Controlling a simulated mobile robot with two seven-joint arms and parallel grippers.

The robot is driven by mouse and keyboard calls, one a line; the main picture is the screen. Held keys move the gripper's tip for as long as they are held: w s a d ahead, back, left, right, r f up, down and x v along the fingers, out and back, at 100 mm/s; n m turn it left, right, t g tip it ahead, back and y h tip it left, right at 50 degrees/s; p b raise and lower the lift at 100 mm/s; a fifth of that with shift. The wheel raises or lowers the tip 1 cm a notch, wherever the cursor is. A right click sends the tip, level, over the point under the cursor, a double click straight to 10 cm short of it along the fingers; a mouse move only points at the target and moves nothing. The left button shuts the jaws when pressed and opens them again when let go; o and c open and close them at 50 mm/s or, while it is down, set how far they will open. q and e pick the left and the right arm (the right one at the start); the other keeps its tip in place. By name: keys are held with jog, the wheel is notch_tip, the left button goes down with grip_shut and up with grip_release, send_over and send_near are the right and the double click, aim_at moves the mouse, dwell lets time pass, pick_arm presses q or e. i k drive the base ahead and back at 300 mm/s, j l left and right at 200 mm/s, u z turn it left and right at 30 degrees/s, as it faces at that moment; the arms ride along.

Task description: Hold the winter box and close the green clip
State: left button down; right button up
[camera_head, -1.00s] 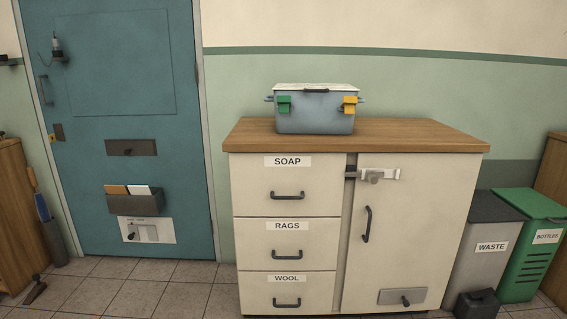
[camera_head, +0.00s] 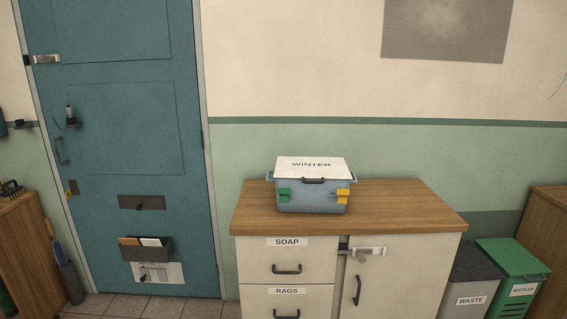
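The winter box (camera_head: 311,195) is a blue-grey box with a white lid (camera_head: 310,166) lettered WINTER and a dark handle at the front. It stands upright on the wooden top of the cabinet. The green clip (camera_head: 283,195) is on the left of its front face and a yellow clip (camera_head: 343,196) is on the right. At this size I cannot tell whether either clip is fastened. Neither of my grippers is in view.
The cabinet (camera_head: 287,255) has labelled drawers and a latched door. Its wooden top (camera_head: 405,207) is bare on both sides of the box. A teal door (camera_head: 137,110) is at left. A grey waste bin (camera_head: 471,275) and green bottles bin (camera_head: 512,275) stand at right.

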aim_at(284, 193)
jog(key=i+l, duration=0.15)
jog(key=i, duration=0.35)
jog(key=i+l, duration=0.15)
jog(key=i, duration=0.3)
jog(key=i+l, duration=0.1)
jog(key=i, duration=0.4)
jog(key=i+l, duration=0.15)
jog(key=i, duration=0.35)
